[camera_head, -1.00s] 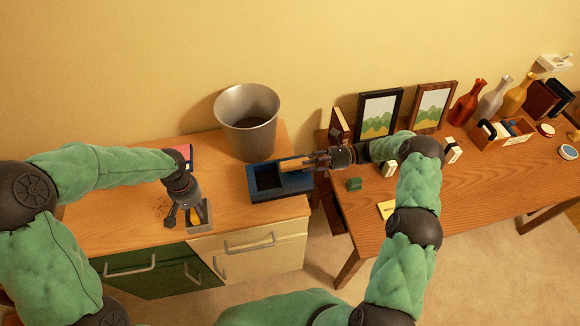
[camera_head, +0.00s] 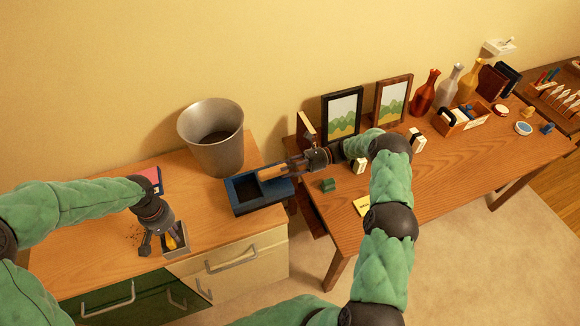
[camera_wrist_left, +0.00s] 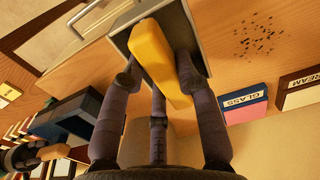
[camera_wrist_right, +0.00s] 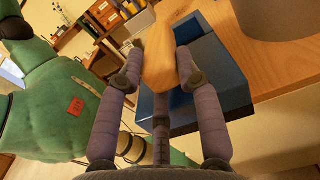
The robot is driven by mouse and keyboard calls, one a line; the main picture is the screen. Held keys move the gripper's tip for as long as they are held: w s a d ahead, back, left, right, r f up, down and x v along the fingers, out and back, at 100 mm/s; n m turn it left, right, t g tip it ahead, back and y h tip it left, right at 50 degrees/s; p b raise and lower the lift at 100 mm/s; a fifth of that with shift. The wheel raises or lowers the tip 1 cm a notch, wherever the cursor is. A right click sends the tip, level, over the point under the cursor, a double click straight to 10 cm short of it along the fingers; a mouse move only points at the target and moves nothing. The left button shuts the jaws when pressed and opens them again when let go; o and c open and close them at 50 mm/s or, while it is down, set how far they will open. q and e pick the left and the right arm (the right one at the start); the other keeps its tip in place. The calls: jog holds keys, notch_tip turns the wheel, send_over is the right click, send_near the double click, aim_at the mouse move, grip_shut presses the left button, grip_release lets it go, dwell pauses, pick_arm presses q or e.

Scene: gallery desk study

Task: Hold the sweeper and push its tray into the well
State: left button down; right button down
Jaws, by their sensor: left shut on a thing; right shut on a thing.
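The sweeper is a blue open box (camera_head: 239,209) with a dark well and a wooden handle (camera_head: 273,172), on the wooden cabinet top. My right gripper (camera_head: 294,165) is shut on the wooden handle; the right wrist view shows the handle (camera_wrist_right: 162,50) between its fingers, above the blue box (camera_wrist_right: 217,70). The grey tray (camera_head: 184,245) is apart from the sweeper, near the cabinet's front edge. My left gripper (camera_head: 166,236) is shut on the tray's yellow grip (camera_wrist_left: 160,60). The tray's underside is hidden.
A metal bin (camera_head: 213,145) stands behind the sweeper. Dark crumbs (camera_wrist_left: 260,38) lie beside the tray. Pink-and-blue and cream labelled blocks lie behind my left gripper. The desk at right holds frames, bottles, a green block (camera_head: 328,185) and a yellow note (camera_head: 362,206).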

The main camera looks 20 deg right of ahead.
aim_at(262, 179)
pick_arm(q)
jog(key=shift+r, duration=0.25)
pick_arm(e)
jog(key=shift+a+f, duration=0.2)
jog(key=shift+a, duration=1.3)
jog(key=shift+a+f, duration=0.25)
jog(key=shift+a, duration=1.3)
jog(key=shift+a+f, duration=0.2)
jog(key=shift+a, duration=1.3)
pick_arm(q)
jog(key=shift+f, duration=0.35)
pick_arm(e)
jog(key=shift+a+f, duration=0.2)
jog(key=shift+a, duration=1.1)
jog(key=shift+a+f, duration=0.2)
jog(key=shift+a, duration=1.1)
jog(key=shift+a+f, duration=0.2)
jog(key=shift+a, duration=1.1)
pick_arm(q)
jog(key=shift+f+b, duration=0.3)
jog(key=shift+b, duration=0.15)
pick_arm(e)
jog(key=shift+f, duration=0.35)
jog(key=c, duration=1.1)
grip_release()
jog(key=c, duration=0.8)
